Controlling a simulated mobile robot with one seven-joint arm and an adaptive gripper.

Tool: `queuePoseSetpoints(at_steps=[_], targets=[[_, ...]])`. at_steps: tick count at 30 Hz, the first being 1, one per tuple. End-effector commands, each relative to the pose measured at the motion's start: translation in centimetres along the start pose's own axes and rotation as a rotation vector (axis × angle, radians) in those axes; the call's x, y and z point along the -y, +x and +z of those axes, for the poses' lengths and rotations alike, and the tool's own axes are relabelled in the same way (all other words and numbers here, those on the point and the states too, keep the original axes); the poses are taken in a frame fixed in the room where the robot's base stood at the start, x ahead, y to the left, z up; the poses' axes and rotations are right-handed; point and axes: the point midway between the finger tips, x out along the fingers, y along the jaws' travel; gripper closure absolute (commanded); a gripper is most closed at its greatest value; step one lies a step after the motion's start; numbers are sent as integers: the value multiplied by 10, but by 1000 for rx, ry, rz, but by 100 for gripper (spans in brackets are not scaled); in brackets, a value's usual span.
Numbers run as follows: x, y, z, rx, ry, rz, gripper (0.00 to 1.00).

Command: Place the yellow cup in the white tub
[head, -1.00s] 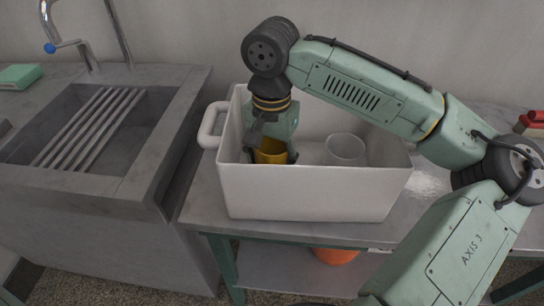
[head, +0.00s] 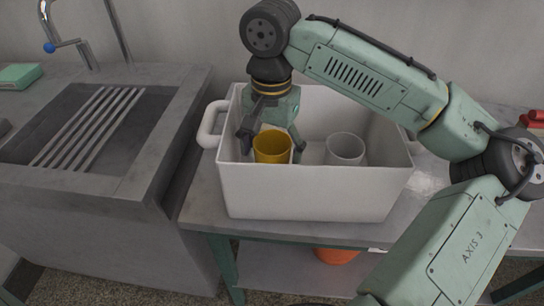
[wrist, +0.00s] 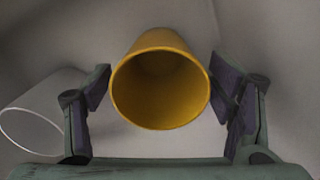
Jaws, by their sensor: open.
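The yellow cup (head: 271,147) stands upright inside the white tub (head: 310,193), in its left part. In the wrist view the yellow cup (wrist: 160,85) sits between the two fingers, with a gap on each side. My gripper (head: 272,145) is open above and around the cup, inside the tub; its fingers also show in the wrist view (wrist: 160,100). The cup's base is hidden behind the tub's front wall in the head view.
A clear cup (head: 345,149) stands in the tub to the right of the yellow one. The tub is on a grey table (head: 410,211). A sink with a slatted rack (head: 88,128) is at the left. An orange object (head: 337,256) is on the lower shelf.

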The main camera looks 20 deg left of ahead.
Motion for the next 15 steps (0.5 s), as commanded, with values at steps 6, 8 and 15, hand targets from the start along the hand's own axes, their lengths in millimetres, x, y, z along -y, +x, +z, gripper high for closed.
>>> queuePoseSetpoints(at_steps=[6, 8, 15], targets=[[1, -49, 0, -2, 0, -2, 24], [1, -60, -1, -2, 1, -1, 24], [0, -89, 0, -1, 1, 1, 24]])
